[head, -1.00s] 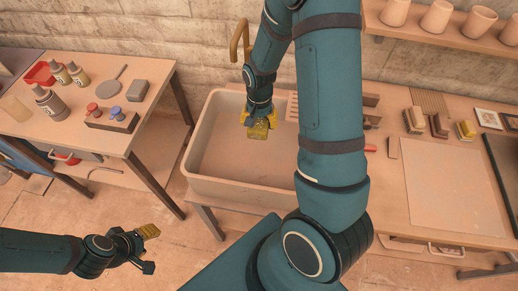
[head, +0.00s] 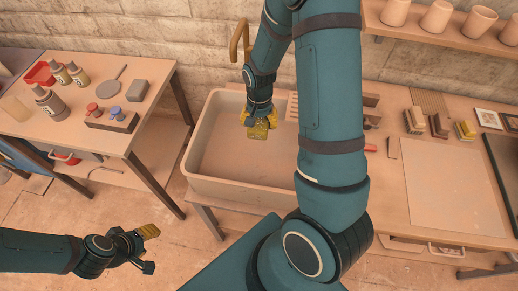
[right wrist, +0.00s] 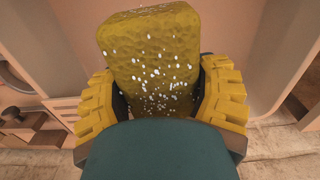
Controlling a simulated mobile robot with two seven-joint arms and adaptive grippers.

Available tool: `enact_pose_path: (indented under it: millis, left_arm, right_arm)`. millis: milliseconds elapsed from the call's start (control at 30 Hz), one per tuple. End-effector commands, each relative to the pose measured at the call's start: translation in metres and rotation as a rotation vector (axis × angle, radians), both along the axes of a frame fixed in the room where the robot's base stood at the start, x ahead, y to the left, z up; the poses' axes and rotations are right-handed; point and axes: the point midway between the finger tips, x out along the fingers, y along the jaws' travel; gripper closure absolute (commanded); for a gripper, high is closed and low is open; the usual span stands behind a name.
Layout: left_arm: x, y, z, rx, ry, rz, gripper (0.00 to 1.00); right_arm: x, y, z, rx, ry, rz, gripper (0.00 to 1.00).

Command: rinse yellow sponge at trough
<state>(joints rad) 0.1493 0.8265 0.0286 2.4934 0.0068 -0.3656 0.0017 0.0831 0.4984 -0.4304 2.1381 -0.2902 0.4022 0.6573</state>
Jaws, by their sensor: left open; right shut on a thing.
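The yellow sponge (head: 258,130) is held over the trough (head: 212,185), a deep pale basin in the middle of the head view. My right gripper (head: 257,119) is shut on it. In the right wrist view the sponge (right wrist: 152,60) sits between the yellow finger pads of my right gripper (right wrist: 165,95), with white flecks on its face. The sponge's height above the trough floor is hard to tell. My left gripper (head: 150,246) is open and empty, low at the left, away from the trough.
A brass tap (head: 238,45) rises behind the trough. The left table (head: 75,125) carries bottles, a red tray and a stamp rack. The right bench (head: 415,225) holds several brushes and a pale board (head: 445,185). A shelf of cups (head: 436,16) is above.

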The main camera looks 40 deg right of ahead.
Motion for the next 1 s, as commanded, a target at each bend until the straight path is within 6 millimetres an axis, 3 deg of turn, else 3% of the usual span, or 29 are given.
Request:
enact_pose_path:
  millis: [233,633,1000]
  left_arm:
    - [0.0,0.0,0.004,0.0,0.0,0.0,0.53]
    - [0.0,0.0,0.031,0.0,0.0,0.0,0.53]
    - [0.0,0.0,0.031,0.0,0.0,0.0,0.53]
  right_arm:
    - [0.0,0.0,0.005,0.0,0.0,0.0,0.61]
    - [0.0,0.0,0.039,0.0,0.0,0.0,0.61]
    - [0.0,0.0,0.04,0.0,0.0,0.0,0.61]
